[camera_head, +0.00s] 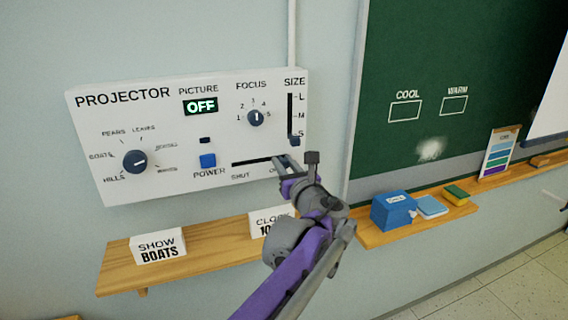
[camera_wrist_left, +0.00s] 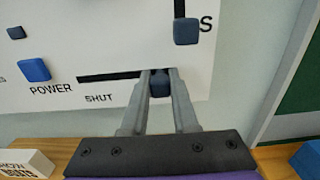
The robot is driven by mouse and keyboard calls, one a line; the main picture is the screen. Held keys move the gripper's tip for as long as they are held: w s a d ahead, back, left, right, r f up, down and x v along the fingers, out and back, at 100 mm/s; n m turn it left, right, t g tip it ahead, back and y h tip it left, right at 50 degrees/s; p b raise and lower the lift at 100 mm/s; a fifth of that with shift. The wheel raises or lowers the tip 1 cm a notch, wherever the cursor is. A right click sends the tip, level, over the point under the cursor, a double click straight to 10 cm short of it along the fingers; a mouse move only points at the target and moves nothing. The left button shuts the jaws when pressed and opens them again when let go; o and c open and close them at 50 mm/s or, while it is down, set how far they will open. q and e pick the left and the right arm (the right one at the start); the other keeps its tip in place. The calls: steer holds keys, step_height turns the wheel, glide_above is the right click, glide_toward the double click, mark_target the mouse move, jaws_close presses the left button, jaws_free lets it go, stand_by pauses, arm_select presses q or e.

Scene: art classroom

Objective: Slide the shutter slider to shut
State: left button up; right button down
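The white projector panel (camera_head: 225,135) is on the wall. Its shutter slot (camera_head: 250,163) is a black horizontal groove at the lower right, with SHUT printed under its left end. The print at its right end is mostly hidden by my left gripper (camera_head: 286,167). In the left wrist view, the dark blue shutter slider knob (camera_wrist_left: 160,84) sits at the right end of the slot, away from SHUT. The two fingers of my left gripper (camera_wrist_left: 161,80) stand on either side of the knob, with little or no gap. My right gripper is in neither view.
The size slider knob (camera_head: 295,141) is just above my left gripper. The blue power button (camera_head: 208,160) is left of the slot. A wooden shelf (camera_head: 205,257) with two white signs is below. A blue box (camera_head: 393,210) stands on the chalkboard ledge at right.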

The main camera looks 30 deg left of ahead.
mark_target(238, 163)
arm_select(q)
jaws_close()
stand_by(0.8)
steer(key=s+a+p, duration=0.1)
steer(key=s+a, duration=0.2)
steer(key=s, duration=0.1)
steer(key=s+a, duration=0.3)
steer(key=shift+s+a+p, duration=0.35)
steer(key=shift+s+a, duration=0.05)
steer(key=shift+o, duration=1.6)
jaws_free()
steer(key=o, duration=0.4)
steer(key=shift+s, duration=0.15)
